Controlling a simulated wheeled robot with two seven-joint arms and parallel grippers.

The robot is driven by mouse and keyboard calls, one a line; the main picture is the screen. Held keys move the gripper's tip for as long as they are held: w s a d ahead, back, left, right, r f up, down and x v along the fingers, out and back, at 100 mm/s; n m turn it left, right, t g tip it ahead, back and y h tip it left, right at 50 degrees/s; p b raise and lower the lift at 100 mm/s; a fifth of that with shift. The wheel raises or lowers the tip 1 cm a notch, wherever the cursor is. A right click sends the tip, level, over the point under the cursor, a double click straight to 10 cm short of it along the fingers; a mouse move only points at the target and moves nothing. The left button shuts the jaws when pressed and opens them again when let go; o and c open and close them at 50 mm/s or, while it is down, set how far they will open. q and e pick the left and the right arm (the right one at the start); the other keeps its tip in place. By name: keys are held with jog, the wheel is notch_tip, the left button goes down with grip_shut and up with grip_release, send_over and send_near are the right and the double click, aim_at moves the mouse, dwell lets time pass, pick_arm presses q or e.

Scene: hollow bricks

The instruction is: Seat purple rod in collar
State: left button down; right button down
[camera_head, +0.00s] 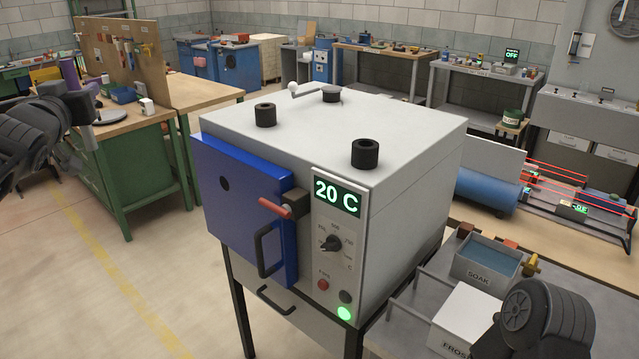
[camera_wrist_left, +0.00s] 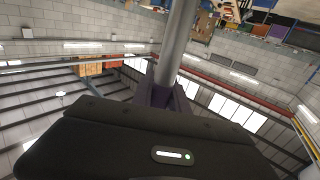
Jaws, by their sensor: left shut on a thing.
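My left gripper (camera_head: 90,108) is at the left in the head view, well left of the furnace and in front of the green bench. In the left wrist view the gripper (camera_wrist_left: 165,92) is shut on a long rod (camera_wrist_left: 180,40). Black ring-shaped collars, one at the left (camera_head: 265,115) and one at the right (camera_head: 365,154), stand on the furnace top. My right gripper is not seen.
The grey furnace (camera_head: 420,125) has a blue door (camera_head: 240,200), red-tipped handle (camera_head: 274,208) and a display reading 20 C. A lever (camera_head: 312,91) stands at its back edge. A SOAK tank (camera_head: 485,262) and FROST box (camera_head: 475,315) are at the right, near my right arm.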

pick_arm(q)
jog(key=w+d+f+m+h+b, duration=0.1)
jog(key=w+d+f+m+h, duration=0.2)
jog(key=d+f, duration=0.9)
jog(key=w+d+f+m+h+b, duration=0.3)
jog(key=d+f, duration=0.5)
jog(key=f, duration=0.8)
jog(key=s+d+f+n+y, duration=0.1)
jog(key=s+d+f, duration=0.1)
jog(key=s+f, duration=0.3)
jog(key=s+d+f+n+y, duration=0.1)
jog(key=s+f, duration=0.4)
jog(key=f, duration=0.8)
jog(key=shift+s+d+n, duration=0.35)
jog(key=shift+d+n, duration=0.35)
jog(key=shift+d, duration=0.3)
jog(key=shift+r, duration=0.1)
